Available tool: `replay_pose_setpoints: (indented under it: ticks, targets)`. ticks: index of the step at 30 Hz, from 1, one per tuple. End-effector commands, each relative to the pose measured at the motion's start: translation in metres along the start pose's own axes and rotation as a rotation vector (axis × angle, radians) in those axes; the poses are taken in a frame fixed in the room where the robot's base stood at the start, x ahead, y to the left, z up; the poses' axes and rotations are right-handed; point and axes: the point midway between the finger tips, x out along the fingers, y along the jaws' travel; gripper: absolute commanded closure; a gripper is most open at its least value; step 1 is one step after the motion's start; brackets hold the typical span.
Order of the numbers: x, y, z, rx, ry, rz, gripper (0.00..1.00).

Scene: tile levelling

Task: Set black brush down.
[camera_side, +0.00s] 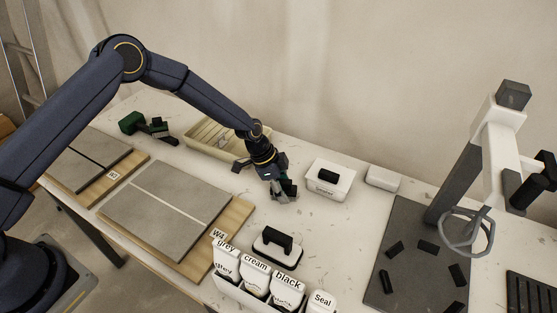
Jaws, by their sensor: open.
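My gripper (284,190) points down low over the white table, between the beige tray and the white box. Its jaws are open. Dark shapes at the fingertips merge with the fingers, so I cannot tell whether a black brush is among them. A block with a black handle (277,244) sits on the table nearer the camera, apart from my gripper. I cannot tell whether it is a brush.
A beige tray (196,139) lies behind my gripper. A white box (340,187) with a black item on top stands right. Labelled bags (255,275) stand in front. Grey tiles (165,199) on wooden boards lie left. A dark mat (405,225) lies right.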

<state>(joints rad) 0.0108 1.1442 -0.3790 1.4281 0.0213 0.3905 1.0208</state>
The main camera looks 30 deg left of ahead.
Motion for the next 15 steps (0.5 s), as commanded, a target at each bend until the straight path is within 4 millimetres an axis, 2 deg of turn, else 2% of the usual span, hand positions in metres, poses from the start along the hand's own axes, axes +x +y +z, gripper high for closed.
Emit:
replay_pose_setpoints:
  ticks: [8, 11, 15]
  targets:
    - [-0.008, -0.001, -0.001, 0.0, 0.001, -0.001, 0.44]
    - [-0.024, -0.001, -0.002, -0.001, 0.002, -0.003, 0.44]
    - [-0.057, -0.002, -0.002, -0.001, 0.002, -0.004, 0.44]
